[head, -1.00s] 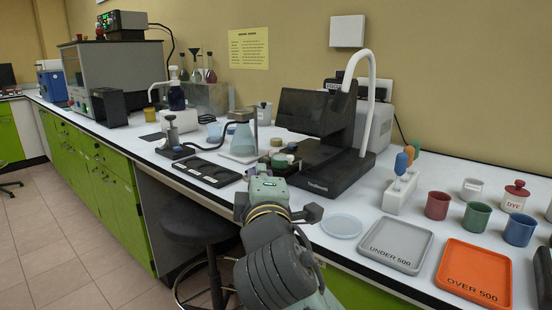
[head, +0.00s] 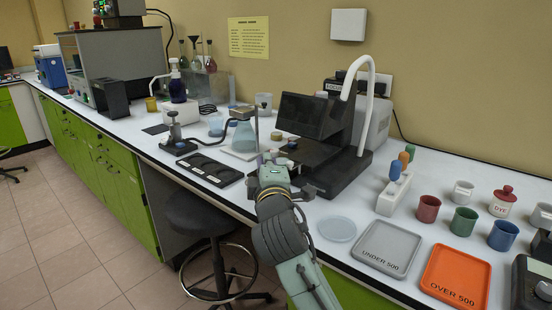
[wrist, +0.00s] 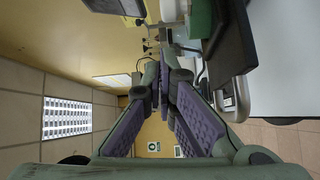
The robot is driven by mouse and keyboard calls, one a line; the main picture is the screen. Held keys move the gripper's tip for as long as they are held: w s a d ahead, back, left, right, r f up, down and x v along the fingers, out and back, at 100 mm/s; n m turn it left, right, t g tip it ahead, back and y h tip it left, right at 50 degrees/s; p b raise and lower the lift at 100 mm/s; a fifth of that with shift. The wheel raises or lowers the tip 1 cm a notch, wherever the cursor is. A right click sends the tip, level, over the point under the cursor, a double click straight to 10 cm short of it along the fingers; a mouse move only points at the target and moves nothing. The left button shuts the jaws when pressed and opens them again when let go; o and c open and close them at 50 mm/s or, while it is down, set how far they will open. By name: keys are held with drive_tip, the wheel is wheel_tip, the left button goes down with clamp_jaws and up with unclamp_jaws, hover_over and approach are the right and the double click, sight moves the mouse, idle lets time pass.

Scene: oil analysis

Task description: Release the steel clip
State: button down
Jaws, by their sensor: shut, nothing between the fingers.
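My gripper (head: 270,158) is at the front edge of the bench, left of the black instrument (head: 318,165). In the wrist view its two purple-padded fingers (wrist: 164,75) meet at the tips, with nothing visible between them. A grey metal-looking part (wrist: 234,98) shows right of the fingers in that view, apart from them. I cannot tell whether it is the steel clip. I cannot make out the clip for certain in the head view either; my wrist hides part of the bench there.
A conical flask (head: 243,137) and a black tray (head: 209,168) lie to the left. A clear round dish (head: 337,229), a grey tray (head: 386,247) and an orange tray (head: 455,276) lie to the right. A stool (head: 208,217) stands below the bench.

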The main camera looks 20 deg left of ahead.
drive_tip(key=shift+d+f, duration=0.15)
drive_tip(key=shift+d, duration=0.95)
